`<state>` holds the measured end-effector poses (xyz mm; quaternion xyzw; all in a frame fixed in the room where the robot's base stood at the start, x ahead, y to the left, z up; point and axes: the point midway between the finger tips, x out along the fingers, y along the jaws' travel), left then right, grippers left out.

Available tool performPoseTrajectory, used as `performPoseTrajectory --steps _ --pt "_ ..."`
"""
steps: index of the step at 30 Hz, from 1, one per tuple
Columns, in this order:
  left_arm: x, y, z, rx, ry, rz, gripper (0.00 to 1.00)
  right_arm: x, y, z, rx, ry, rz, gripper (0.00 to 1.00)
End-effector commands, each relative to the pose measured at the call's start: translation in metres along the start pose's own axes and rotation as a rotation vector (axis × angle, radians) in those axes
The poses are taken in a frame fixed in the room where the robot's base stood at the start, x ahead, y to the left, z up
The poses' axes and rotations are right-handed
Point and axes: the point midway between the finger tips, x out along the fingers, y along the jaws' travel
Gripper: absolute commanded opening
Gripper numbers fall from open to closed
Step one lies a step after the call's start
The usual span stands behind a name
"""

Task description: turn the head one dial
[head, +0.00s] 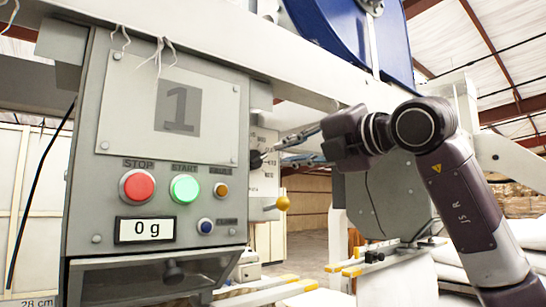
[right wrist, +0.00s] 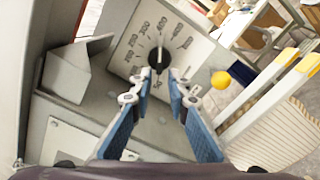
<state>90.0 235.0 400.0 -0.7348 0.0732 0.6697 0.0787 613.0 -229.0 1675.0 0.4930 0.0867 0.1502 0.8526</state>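The head one dial is a black knob (head: 256,159) on the side plate of the head one unit, right of the control panel in the head view. In the right wrist view the knob (right wrist: 160,58) sits on a pale plate (right wrist: 185,42) with a printed number scale around it. My right gripper (head: 279,153) comes from the right, its fingertips just short of the knob. In the right wrist view my right gripper (right wrist: 161,76) has a gap between its fingers, one on each side of the knob; it looks open and empty. My left gripper is not in view.
The grey control panel (head: 115,140) bears a "1", a red stop button (head: 137,186), a green start button (head: 184,189) and a display (head: 145,229) reading 0 g. A yellow ball-ended lever (right wrist: 221,80) sticks out close to the right of my fingers. Yellow-tipped rails (right wrist: 270,90) lie beyond.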

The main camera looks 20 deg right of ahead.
Motion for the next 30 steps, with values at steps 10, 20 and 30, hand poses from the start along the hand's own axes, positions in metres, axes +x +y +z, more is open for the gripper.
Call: performPoseTrajectory --steps 10,20,30 --pt "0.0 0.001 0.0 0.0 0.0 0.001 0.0 -0.036 0.0 0.0 -0.001 -0.001 -0.001 0.16" --pt "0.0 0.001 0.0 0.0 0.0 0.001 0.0 -0.036 0.0 0.0 0.0 0.0 0.0 0.16" --pt "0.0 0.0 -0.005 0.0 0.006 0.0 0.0 -0.036 0.0 0.0 0.0 0.0 0.0 0.16"
